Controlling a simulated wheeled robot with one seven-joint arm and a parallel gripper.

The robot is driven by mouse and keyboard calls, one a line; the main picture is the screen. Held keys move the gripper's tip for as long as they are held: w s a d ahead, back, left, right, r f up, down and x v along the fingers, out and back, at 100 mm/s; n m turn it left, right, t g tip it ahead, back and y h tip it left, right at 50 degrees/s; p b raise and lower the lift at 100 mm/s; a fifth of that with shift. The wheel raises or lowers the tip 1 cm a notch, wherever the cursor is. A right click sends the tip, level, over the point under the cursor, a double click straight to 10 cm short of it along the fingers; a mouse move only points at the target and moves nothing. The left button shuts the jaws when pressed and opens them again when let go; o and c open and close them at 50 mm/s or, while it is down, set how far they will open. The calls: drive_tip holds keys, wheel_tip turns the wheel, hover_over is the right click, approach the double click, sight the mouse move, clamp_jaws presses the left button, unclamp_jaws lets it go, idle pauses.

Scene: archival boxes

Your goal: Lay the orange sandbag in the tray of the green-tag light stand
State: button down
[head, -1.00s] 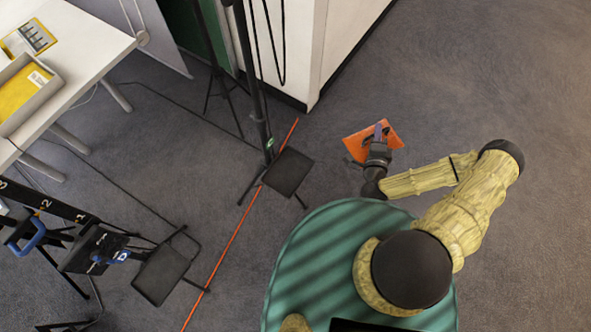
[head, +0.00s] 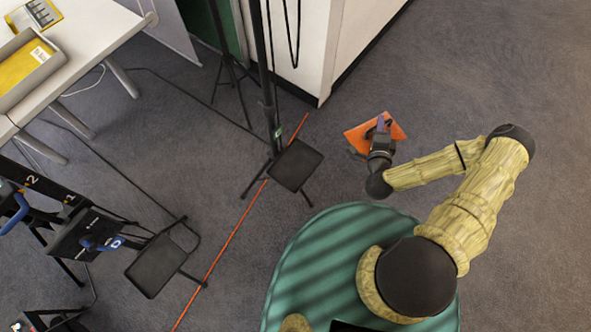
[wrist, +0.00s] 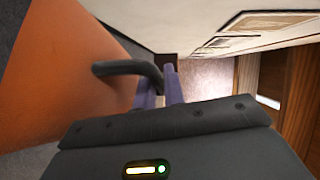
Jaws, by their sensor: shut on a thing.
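My gripper (head: 380,128) is shut on the dark handle of the orange sandbag (head: 362,138) and holds it out in front of my base, to the right of the stand. In the wrist view the orange sandbag (wrist: 70,85) fills the left side, with its handle (wrist: 130,68) between the fingers (wrist: 160,88). The green-tag light stand (head: 272,110) stands left of the bag, its green tag (head: 278,133) on the pole. Its black tray (head: 295,165) sits low at the pole's foot and is empty.
A second black tray (head: 157,265) stands at lower left beside dark equipment with blue handles. An orange line (head: 232,240) runs along the floor past the stand. A white cabinet (head: 345,30) is behind, a white table (head: 90,50) at upper left. Floor at right is clear.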

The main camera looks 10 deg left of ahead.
drive_tip(key=s+a+f+n+g+y+b, duration=0.1)
drive_tip(key=a+f+n+y+b, duration=0.1)
drive_tip(key=a+f+b, duration=0.7)
drive_tip(key=s+a+f+n+g+y+b, duration=0.1)
drive_tip(key=a+f+y+b, duration=0.3)
drive_tip(key=a+f+b, duration=0.5)
drive_tip(key=s+a+n+b, duration=0.1)
drive_tip(key=a+b, duration=0.6)
drive_tip(key=b, duration=0.9)
drive_tip(key=shift+s+a+f+n+g+y, duration=0.25)
drive_tip(key=shift+s+f+n+g+y, duration=0.05)
drive_tip(key=shift+f+g, duration=0.1)
drive_tip(key=shift+f+b, duration=1.4)
drive_tip(key=shift+f, duration=1.05)
drive_tip(key=shift+f, duration=0.1)
drive_tip(key=shift+f+b, duration=1.35)
drive_tip(key=shift+f, duration=1.05)
drive_tip(key=shift+f, duration=0.15)
